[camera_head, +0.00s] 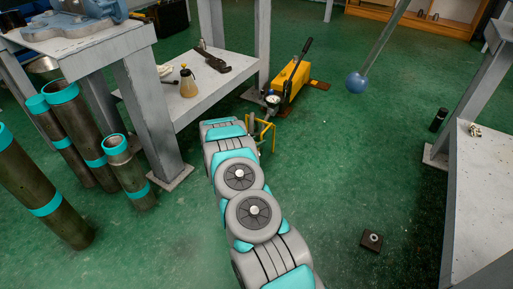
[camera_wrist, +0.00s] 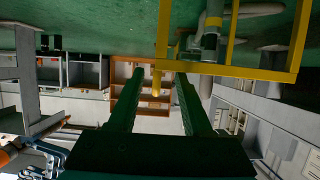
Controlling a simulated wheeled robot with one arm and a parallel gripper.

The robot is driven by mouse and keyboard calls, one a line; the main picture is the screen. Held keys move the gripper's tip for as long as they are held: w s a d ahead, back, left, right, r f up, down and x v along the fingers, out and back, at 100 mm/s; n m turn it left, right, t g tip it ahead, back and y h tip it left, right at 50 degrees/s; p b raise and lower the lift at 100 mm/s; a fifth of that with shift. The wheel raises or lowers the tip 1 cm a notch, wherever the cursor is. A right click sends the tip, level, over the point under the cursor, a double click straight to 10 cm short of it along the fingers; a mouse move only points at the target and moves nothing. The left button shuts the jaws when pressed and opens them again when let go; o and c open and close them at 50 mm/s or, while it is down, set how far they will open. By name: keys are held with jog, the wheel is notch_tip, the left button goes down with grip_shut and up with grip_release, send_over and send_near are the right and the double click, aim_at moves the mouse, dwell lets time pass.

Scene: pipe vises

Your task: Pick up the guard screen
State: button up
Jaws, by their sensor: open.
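A thin yellow frame, which looks like the guard screen, shows in the head view (camera_head: 266,134) just beyond the end of my arm. In the wrist view its bars (camera_wrist: 235,70) cross the upper right, with one upright bar at the left. A short yellow stub hangs from that corner (camera_wrist: 156,80) and appears between my fingertips. My gripper (camera_wrist: 158,74) is open, its two dark green fingers apart on either side of the stub. I cannot tell whether they touch it. In the head view the fingers are mostly hidden by my arm.
A yellow pump (camera_head: 290,80) with a black lever stands on the floor just behind the frame. A grey bench (camera_head: 150,95) with a lower shelf is at left, beside several dark pipes (camera_head: 98,135). Another bench (camera_head: 480,200) is at right.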

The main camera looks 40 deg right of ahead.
aim_at(264, 137)
jog(key=x, duration=0.6)
jog(key=shift+s+f, duration=0.1)
jog(key=shift+s, duration=0.05)
jog(key=shift+d, duration=0.25)
jog(key=shift+c, duration=0.2)
grip_shut()
dwell(0.9)
